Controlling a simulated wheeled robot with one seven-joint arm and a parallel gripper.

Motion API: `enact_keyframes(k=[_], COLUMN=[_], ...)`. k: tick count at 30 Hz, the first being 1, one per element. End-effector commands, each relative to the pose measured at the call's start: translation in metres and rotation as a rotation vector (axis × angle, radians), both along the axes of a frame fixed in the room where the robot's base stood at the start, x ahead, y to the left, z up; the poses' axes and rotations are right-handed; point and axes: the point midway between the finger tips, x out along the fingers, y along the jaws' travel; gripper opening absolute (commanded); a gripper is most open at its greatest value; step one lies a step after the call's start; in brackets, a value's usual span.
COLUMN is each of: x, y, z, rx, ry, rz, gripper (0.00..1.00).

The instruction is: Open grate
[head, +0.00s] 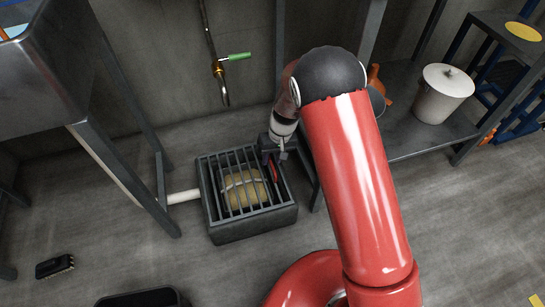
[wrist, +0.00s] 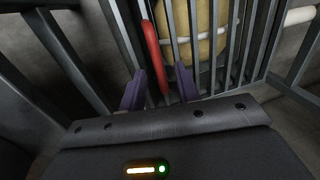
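The grate (head: 232,175) is a set of dark parallel bars on top of a dark box (head: 255,222) on the floor. A pale yellow rounded thing (head: 243,190) shows under the bars, also in the wrist view (wrist: 201,35). A red handle (head: 274,172) lies along the grate's right side. My gripper (head: 271,158) is over that side, at the handle. In the wrist view my gripper (wrist: 160,75) has its two purple fingers apart, with the end of the red handle (wrist: 153,55) between them. Gaps show beside the handle; how deep the fingers reach is unclear.
A steel basin on legs (head: 45,75) stands at the left. A white pipe (head: 183,196) meets the box. A tap with a green lever (head: 238,56) is on the wall. A shelf with a white pot (head: 441,94) is right. A brush (head: 54,266) lies on the floor.

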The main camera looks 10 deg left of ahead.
Motion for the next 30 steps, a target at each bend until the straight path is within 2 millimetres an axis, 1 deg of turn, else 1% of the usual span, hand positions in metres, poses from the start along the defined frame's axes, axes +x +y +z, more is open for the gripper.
enact_keyframes(k=[1,6,9,20,23,26,30], x=[0.000,0.000,0.000,0.000,-0.001,-0.003,-0.008], y=[0.000,0.000,0.000,0.001,0.002,0.006,0.014], z=[0.000,0.000,0.000,0.003,0.010,0.022,0.045], rx=[0.000,0.000,0.000,-0.005,-0.020,-0.051,-0.119], ry=[0.000,0.000,0.000,-0.003,-0.013,-0.032,-0.075], rz=[0.000,0.000,0.000,0.001,0.002,0.004,0.009], gripper=[0.33,0.10,0.00,0.00,0.00,0.00,0.00])
